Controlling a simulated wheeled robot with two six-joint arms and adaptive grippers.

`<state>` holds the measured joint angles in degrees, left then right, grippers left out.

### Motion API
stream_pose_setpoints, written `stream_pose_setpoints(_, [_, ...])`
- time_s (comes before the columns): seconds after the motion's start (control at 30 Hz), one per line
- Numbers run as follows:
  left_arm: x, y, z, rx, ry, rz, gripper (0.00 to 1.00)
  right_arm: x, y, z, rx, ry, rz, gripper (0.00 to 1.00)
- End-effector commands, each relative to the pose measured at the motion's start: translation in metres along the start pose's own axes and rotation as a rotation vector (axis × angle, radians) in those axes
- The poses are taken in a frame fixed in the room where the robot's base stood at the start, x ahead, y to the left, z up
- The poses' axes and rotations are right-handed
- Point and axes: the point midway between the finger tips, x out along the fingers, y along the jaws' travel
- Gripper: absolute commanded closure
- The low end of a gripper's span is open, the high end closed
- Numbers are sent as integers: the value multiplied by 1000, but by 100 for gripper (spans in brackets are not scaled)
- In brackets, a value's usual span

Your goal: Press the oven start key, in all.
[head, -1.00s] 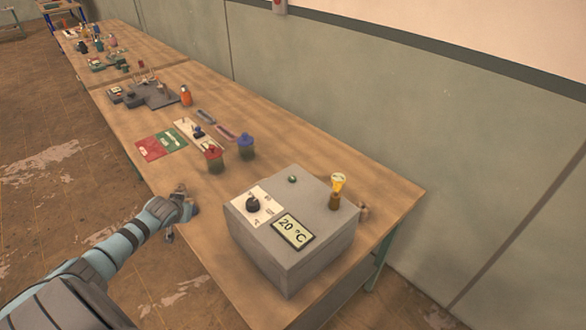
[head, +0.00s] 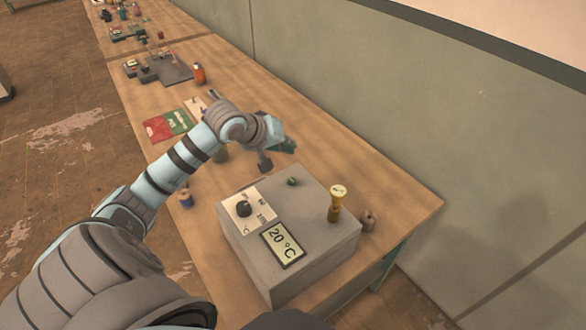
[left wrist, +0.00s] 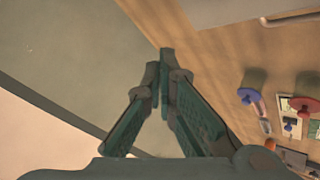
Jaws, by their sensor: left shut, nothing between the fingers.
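The oven is a grey box (head: 297,272) on the near end of the bench in the head view. Its top carries a small round green key (head: 293,182), a black knob (head: 243,208) on a white label plate, and a display (head: 283,245) reading 20 °C. My left gripper (head: 284,147) is just beyond the oven's far edge in the head view, apart from the green key. In the left wrist view its fingers (left wrist: 163,58) are together and empty. My right gripper is not in view.
A brass post with a pale yellow cap (head: 336,203) stands up from the oven's right side. Small spools stand on the bench right (head: 369,220) and left (head: 185,198) of the oven. Red and green cards (head: 168,125) lie farther back. A wall (head: 330,75) runs along the bench's far side.

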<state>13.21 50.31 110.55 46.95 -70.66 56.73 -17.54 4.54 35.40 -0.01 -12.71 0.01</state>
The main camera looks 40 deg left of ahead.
Motion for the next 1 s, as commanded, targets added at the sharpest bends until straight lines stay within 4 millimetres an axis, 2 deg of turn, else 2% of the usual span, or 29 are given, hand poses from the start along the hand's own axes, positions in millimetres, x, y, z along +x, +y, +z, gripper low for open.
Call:
stream_pose_setpoints(0.37, [15, -11, 11, 0, -1, -2, 100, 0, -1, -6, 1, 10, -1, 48])
stream_pose_setpoints(0.5, [33, -25, 24, 1, 1, -1, 100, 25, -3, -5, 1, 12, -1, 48])
stream_pose_setpoints(0.7, [49, -36, 36, 2, 1, -1, 100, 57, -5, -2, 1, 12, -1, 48])
stream_pose_setpoints(1.0, [62, -46, 45, 0, 0, -1, 100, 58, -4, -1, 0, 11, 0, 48])
